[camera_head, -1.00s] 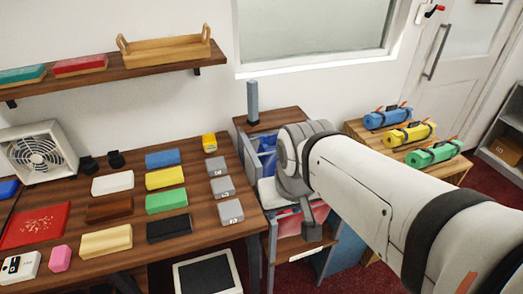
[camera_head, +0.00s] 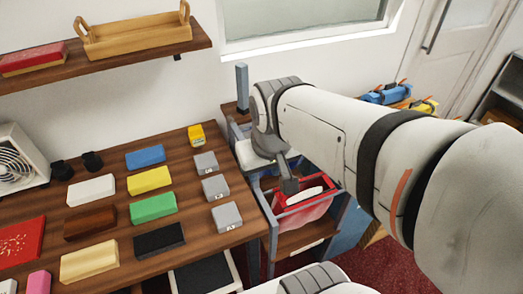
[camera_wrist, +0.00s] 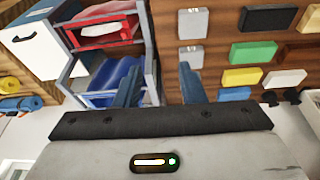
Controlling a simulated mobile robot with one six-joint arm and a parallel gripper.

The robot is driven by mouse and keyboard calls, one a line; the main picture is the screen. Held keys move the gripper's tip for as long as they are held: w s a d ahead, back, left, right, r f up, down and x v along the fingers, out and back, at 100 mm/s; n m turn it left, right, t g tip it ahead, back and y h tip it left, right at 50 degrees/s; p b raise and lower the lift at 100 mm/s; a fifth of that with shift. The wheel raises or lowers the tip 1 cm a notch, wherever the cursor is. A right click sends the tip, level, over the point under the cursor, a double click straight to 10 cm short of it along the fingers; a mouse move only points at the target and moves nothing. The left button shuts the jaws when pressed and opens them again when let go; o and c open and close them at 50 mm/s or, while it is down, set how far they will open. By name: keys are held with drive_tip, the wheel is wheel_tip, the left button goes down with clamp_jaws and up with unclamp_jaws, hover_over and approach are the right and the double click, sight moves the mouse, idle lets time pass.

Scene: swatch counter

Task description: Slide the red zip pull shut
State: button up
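I cannot make out a red zip pull in either view. A red open bin (camera_head: 325,205) with a white item (camera_head: 305,196) in it stands in a grey rack beside the table; the bin also shows in the wrist view (camera_wrist: 128,40). Blue material (camera_wrist: 92,88) lies in the neighbouring rack bay. My gripper (camera_wrist: 158,72) is open and empty in the wrist view, its two blue-grey fingers apart over the gap between rack and table edge.
The wooden table (camera_head: 115,165) at left holds rows of coloured blocks, grey numbered blocks (camera_head: 226,215) along its right edge and a fan (camera_head: 15,160). A shelf (camera_head: 110,62) hangs above. Red floor shows below.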

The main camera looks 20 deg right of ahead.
drive_tip(key=w+d+f+g+b, duration=0.1)
drive_tip(key=w+d+f+b, duration=0.2)
drive_tip(key=f, duration=0.4)
drive_tip(key=w+d+f+g+b, duration=0.1)
drive_tip(key=w+d+f+b, duration=0.3)
drive_tip(key=f, duration=0.3)
drive_tip(key=w+d+f+g+b, duration=0.1)
drive_tip(key=w+d+f+b, duration=0.2)
drive_tip(key=f, duration=0.4)
drive_tip(key=shift+w+d+f, duration=0.25)
drive_tip(key=shift+w+d, duration=0.45)
drive_tip(key=shift+w, duration=0.3)
wheel_tip(320, 180, down, 8)
drive_tip(key=shift+r+b, duration=0.2)
drive_tip(key=shift+b, duration=0.15)
drive_tip(key=shift+c, duration=0.2)
clamp_jaws()
